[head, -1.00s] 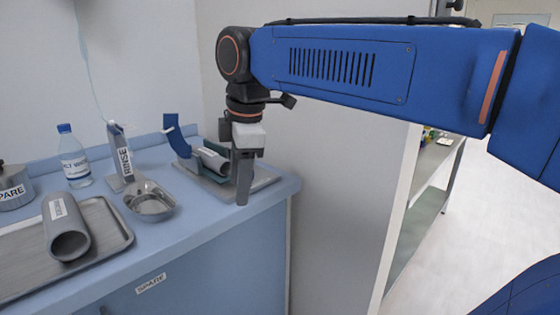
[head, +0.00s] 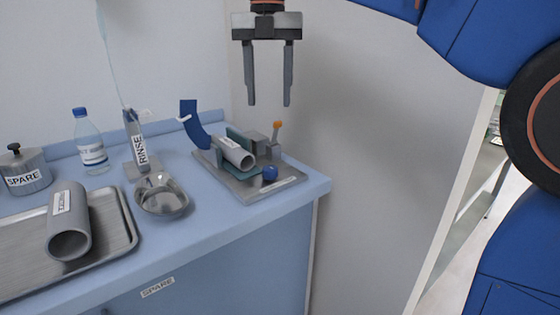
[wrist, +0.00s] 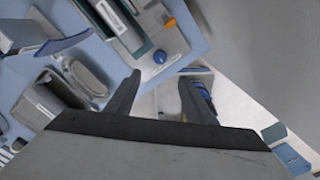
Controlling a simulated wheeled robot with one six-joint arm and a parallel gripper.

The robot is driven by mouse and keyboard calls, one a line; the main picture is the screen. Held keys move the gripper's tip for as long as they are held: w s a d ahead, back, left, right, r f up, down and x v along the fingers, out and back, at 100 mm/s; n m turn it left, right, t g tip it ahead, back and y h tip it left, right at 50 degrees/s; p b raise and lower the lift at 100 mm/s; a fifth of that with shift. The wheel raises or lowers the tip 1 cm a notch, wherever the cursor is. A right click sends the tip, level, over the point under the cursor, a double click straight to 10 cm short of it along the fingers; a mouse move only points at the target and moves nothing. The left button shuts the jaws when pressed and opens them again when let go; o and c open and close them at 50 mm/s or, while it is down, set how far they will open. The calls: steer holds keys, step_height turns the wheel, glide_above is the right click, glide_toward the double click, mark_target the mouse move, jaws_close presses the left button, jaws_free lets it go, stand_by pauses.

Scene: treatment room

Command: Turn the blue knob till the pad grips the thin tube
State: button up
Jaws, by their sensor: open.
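The blue knob (head: 270,173) sits at the front of a grey fixture plate (head: 262,190) on the counter's right end; it also shows in the wrist view (wrist: 159,57). A thin grey tube (head: 236,152) with a label lies in the fixture between green pads (head: 239,135). An orange-tipped lever (head: 277,126) stands behind the knob. My gripper (head: 269,104) is open and empty, fingers pointing down, above and behind the fixture in the head view. Its fingers (wrist: 158,95) also show in the wrist view, below the knob in the picture. Whether the pad touches the tube I cannot tell.
A curved blue piece (head: 193,124) stands at the fixture's left back. A metal bowl (head: 161,196), RINSE stand (head: 139,152), bottle (head: 90,142) and SPARE pot (head: 24,172) are farther left. A wider tube (head: 68,222) lies on a tray (head: 122,236). The wall is close behind.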

mark_target(270, 167)
step_height(270, 167, down, 17)
steer(key=shift+r, duration=0.15)
stand_by(0.5)
steer(key=c, duration=1)
